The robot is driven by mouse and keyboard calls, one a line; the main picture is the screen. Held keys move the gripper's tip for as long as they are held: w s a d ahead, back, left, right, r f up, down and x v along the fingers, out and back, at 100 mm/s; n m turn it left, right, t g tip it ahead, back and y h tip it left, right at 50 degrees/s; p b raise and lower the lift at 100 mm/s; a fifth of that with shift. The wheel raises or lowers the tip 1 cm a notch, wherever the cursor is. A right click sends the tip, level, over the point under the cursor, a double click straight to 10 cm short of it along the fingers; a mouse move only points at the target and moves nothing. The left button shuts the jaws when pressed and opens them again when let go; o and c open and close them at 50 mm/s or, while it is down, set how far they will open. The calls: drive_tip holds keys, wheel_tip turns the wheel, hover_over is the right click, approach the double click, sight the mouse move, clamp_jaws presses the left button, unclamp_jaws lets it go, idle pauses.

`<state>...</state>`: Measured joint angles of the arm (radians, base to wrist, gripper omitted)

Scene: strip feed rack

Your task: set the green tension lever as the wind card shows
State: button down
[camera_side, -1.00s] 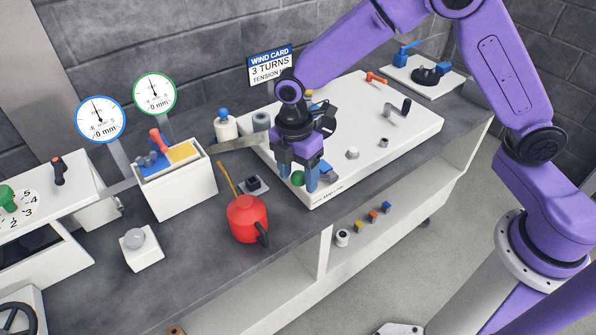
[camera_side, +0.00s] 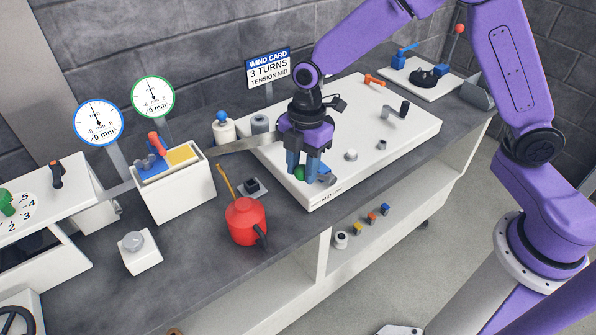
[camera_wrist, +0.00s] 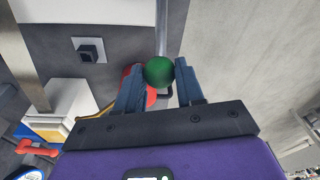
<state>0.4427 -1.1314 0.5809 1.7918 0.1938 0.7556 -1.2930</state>
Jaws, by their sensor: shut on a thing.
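The green tension lever's ball knob (camera_side: 299,173) shows at the front left of the white panel (camera_side: 412,133). My gripper (camera_wrist: 159,75) is shut on this green knob, with one blue finger on each side of it in the wrist view. In the side view my gripper (camera_side: 302,172) points down at the panel's front edge, and its fingers partly cover the knob. The wind card (camera_side: 268,68) behind the panel reads "3 TURNS, TENSION MID". Lettering with "MID" is on the panel's front edge below the knob.
A red can (camera_side: 246,221) with a dark handle stands left of the panel. A white bin (camera_side: 180,196) and two dial gauges, blue-rimmed (camera_side: 98,122) and green-rimmed (camera_side: 153,97), are further left. A grey crank (camera_side: 396,111) rises from the panel's right side. A shelf below holds small coloured parts.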

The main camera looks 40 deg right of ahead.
drive_tip(key=shift+d+r, duration=0.4)
drive_tip(key=shift+d, duration=0.25)
drive_tip(key=shift+d+r, duration=0.4)
drive_tip(key=shift+d, duration=0.25)
drive_tip(key=shift+d+r, duration=0.15)
drive_tip(key=shift+d, duration=0.5)
drive_tip(key=c, duration=0.7)
unclamp_jaws()
drive_tip(key=shift+a, duration=0.1)
drive_tip(key=shift+r, duration=0.5)
drive_tip(key=r, duration=0.5)
drive_tip(key=d+r, duration=0.1)
drive_tip(key=r, duration=0.5)
drive_tip(key=w+d+r, duration=0.1)
drive_tip(key=r, duration=0.4)
drive_tip(key=shift+w+r, duration=0.1)
drive_tip(key=shift+r, duration=0.1)
